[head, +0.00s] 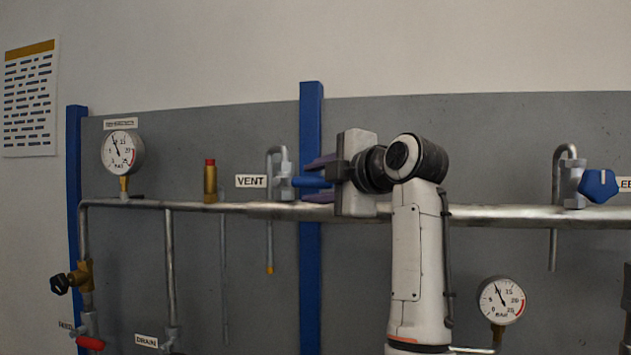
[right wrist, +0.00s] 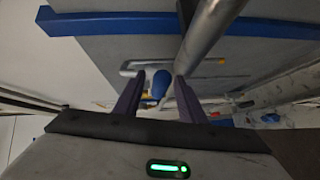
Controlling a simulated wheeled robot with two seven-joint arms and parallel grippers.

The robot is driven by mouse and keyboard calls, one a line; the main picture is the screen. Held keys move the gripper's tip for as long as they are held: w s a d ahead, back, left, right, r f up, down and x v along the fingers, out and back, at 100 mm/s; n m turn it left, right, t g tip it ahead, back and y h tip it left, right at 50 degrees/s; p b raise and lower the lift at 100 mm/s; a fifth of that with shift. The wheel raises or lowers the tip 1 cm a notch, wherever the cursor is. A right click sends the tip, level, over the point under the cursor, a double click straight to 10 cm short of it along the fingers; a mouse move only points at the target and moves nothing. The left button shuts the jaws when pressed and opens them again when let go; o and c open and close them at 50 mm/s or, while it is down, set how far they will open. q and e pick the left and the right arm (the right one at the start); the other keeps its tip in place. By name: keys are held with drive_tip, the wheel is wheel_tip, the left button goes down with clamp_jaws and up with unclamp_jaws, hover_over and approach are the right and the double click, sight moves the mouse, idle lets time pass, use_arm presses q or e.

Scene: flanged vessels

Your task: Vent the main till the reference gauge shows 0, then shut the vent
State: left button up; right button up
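The vent valve (head: 285,182) sits on top of the main pipe (head: 370,212), right of the VENT label (head: 251,181). Its blue handle (head: 312,182) points right. A bent outlet pipe (head: 269,240) with a yellow tip hangs from it. My right gripper (head: 320,180) is open, its purple fingers above and below the handle. The right wrist view shows the blue handle (right wrist: 160,82) between the spread fingers; contact is unclear. The upper-left gauge (head: 122,150), whose small label is hard to read, has its needle up-left near 10. My left gripper is not in view.
A second blue-handled valve (head: 599,185) stands at the right. A lower gauge (head: 501,300) also reads near 10. A brass fitting (head: 210,181) stands left of the vent. A blue post (head: 311,130) rises behind the vent. A red-handled valve (head: 89,343) is lower left.

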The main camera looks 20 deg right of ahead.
clamp_jaws()
drive_tip(key=shift+r, duration=0.1)
wheel_tip(320, 180, up, 2)
drive_tip(key=shift+r+n+g+h, duration=0.15)
drive_tip(key=shift+n+g+h, duration=0.45)
drive_tip(key=shift+n+g, duration=0.3)
drive_tip(key=shift+w+a+r+n+g+h, duration=0.2)
drive_tip(key=shift+a+r+n+g+h, duration=0.1)
drive_tip(key=shift+r+n+g+h, duration=0.25)
drive_tip(key=shift+w+a+r+n+g+h, duration=0.15)
drive_tip(key=shift+a+r+n+g+h, duration=0.15)
drive_tip(key=shift+r+g, duration=0.3)
unclamp_jaws()
